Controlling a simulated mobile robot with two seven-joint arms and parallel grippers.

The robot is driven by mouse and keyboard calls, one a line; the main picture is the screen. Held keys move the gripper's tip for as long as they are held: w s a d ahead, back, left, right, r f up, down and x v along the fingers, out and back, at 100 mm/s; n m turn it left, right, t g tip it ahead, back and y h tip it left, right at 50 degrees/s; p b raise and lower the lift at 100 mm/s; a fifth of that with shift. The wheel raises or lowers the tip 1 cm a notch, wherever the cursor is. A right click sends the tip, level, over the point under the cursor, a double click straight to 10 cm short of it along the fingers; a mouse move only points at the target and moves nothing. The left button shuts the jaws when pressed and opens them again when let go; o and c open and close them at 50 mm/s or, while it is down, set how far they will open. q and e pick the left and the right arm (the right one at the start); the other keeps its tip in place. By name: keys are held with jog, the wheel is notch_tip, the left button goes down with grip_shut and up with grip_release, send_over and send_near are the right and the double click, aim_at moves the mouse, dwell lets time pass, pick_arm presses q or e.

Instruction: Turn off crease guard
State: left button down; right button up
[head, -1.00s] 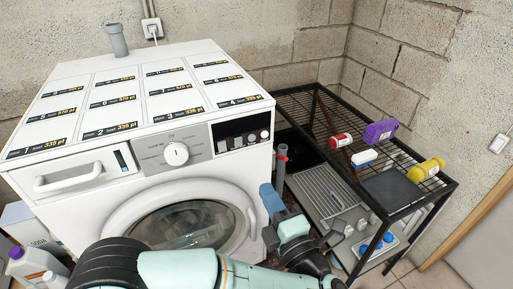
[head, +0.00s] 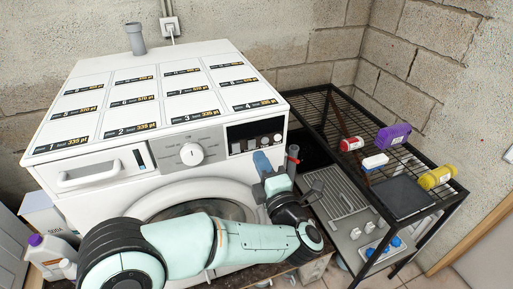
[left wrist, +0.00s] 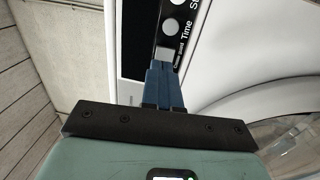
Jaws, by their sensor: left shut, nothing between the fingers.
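The washing machine's dark control panel (head: 255,136) has a row of light buttons. In the left wrist view the lowest visible button, the squarish crease guard button (left wrist: 164,54), has a "Crease guard" label beside it. A round button (left wrist: 170,26) labelled "Time" is above it. My left gripper (head: 261,158) is shut and empty, with its blue fingers just below the panel in the head view. In the left wrist view the fingertips (left wrist: 162,68) are right by the crease guard button; I cannot tell whether they touch it. My right gripper is out of view.
A round dial (head: 191,154) and a drawer handle (head: 90,174) are left of the panel. A black wire rack (head: 330,110) with bottles stands at the right. Detergent bottles (head: 48,255) stand at the lower left.

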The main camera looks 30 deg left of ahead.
aim_at(252, 143)
pick_arm(q)
jog(key=shift+p+x, duration=0.35)
jog(key=shift+x, duration=1.35)
